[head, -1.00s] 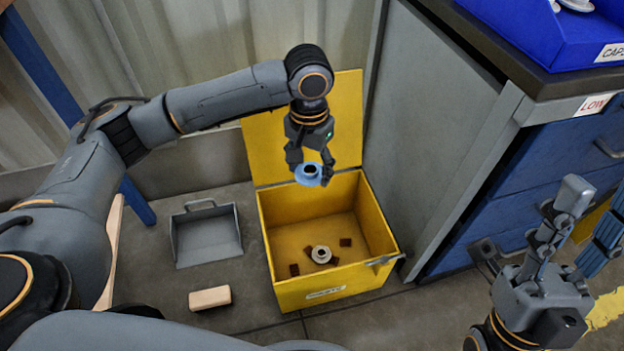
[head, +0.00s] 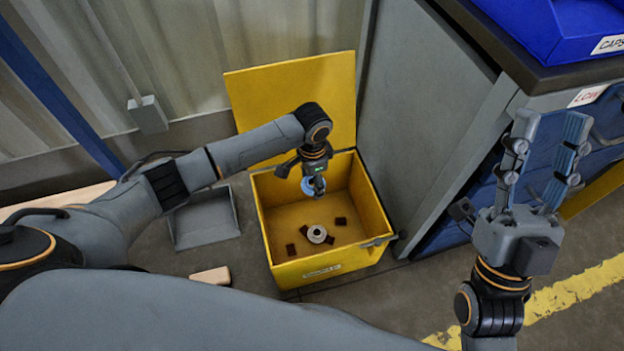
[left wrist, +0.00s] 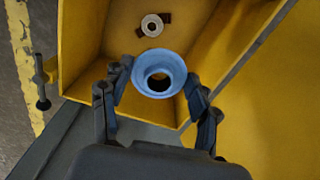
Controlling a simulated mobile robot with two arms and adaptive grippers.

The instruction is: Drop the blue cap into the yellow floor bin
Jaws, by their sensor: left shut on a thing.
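The blue cap (head: 308,186) is a round ring with a dark hole, also clear in the left wrist view (left wrist: 152,63). My left gripper (head: 314,184) is shut on it, with a finger on either side in the left wrist view (left wrist: 158,88). The yellow floor bin (head: 376,256) stands with its lid up at the back. The cap is over the bin's opening; its exact height against the rim is hard to tell. My right gripper (head: 547,150) is at the right, its fingers apart and empty.
In the bin lie a white ring (head: 317,234) and several brown pieces. A grey dustpan (head: 204,220) and a wooden block (head: 211,276) lie on the floor left of the bin. A grey cabinet (head: 425,130) stands close on the right, with a blue caps tray (head: 560,25) on top.

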